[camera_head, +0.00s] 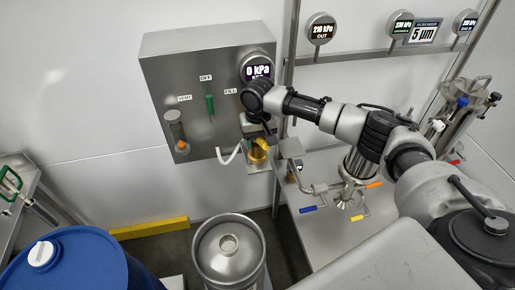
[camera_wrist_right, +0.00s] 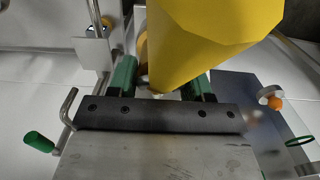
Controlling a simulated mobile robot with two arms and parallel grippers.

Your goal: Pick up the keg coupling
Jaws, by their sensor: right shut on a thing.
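The keg coupling appears to be the yellow piece (camera_head: 258,153) below the control panel in the head view. It fills the upper middle of the wrist view as a large yellow body (camera_wrist_right: 210,40). My right gripper (camera_head: 257,134) is at the coupling's top, just under the 0 kPa gauge. In the wrist view my right gripper (camera_wrist_right: 160,88) has green fingers on both sides of the yellow body and is shut on it. The gripper and wrist partly hide the coupling. I cannot tell whether it still touches its metal holder (camera_head: 259,170). My left gripper is not in view.
The steel panel (camera_head: 190,60) with VENT, OFF and FILL labels is close behind the gripper. A white hooked tube (camera_head: 228,157) is just left of the coupling. A steel keg (camera_head: 229,250) stands below, beside a blue drum (camera_head: 85,265). Valves and piping (camera_head: 355,170) are to the right.

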